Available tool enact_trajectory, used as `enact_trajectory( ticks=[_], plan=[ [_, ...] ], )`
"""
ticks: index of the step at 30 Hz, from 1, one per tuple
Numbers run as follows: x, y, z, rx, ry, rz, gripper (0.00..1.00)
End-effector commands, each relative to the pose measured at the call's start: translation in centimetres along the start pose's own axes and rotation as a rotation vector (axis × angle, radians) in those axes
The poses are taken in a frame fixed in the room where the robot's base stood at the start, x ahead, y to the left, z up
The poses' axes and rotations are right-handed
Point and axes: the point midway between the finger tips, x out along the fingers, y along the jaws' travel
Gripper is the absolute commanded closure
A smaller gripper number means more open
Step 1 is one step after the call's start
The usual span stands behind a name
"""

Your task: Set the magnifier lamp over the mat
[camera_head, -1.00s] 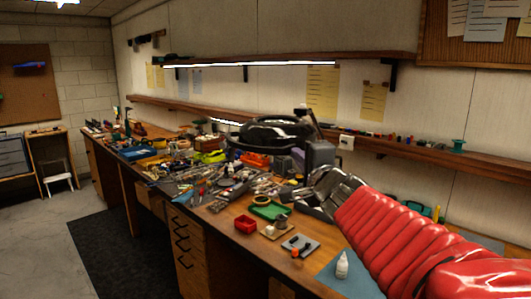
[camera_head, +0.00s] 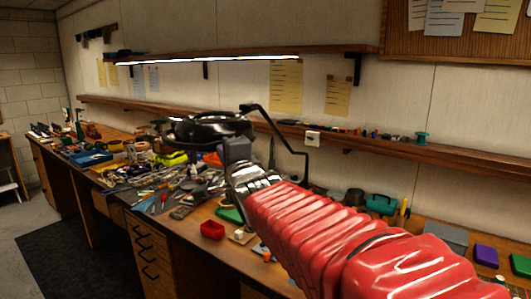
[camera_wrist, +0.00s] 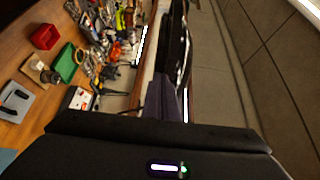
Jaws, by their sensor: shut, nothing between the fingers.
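The magnifier lamp has a dark round head (camera_head: 208,128) and a thin black bent arm (camera_head: 280,128). Its head hangs above the cluttered part of the bench, at about shelf height in the picture. My gripper (camera_head: 236,150), at the end of my red-sleeved arm, overlaps the near right edge of the head. It is shut with nothing between its fingers; whether it touches the lamp I cannot tell. In the wrist view the dark lamp head (camera_wrist: 174,45) shows edge-on beyond the fingers. A blue mat corner (camera_wrist: 6,159) shows at lower left there; my arm hides the mat in the head view.
The bench holds a red bin (camera_head: 212,229), a green tray (camera_wrist: 66,63) and many loose tools. Teal (camera_head: 380,204) and purple (camera_head: 486,256) boxes stand at right. Wall shelves (camera_head: 230,115) run behind the lamp.

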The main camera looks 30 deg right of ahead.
Motion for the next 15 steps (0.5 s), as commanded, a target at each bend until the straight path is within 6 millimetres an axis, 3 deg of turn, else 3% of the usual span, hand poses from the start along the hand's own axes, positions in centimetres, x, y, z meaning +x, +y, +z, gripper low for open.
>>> enact_trajectory(
  ticks=[15],
  plan=[
    [-0.24, -0.04, -0.52, 0.001, 0.009, 0.0, 1.0]
  ],
)
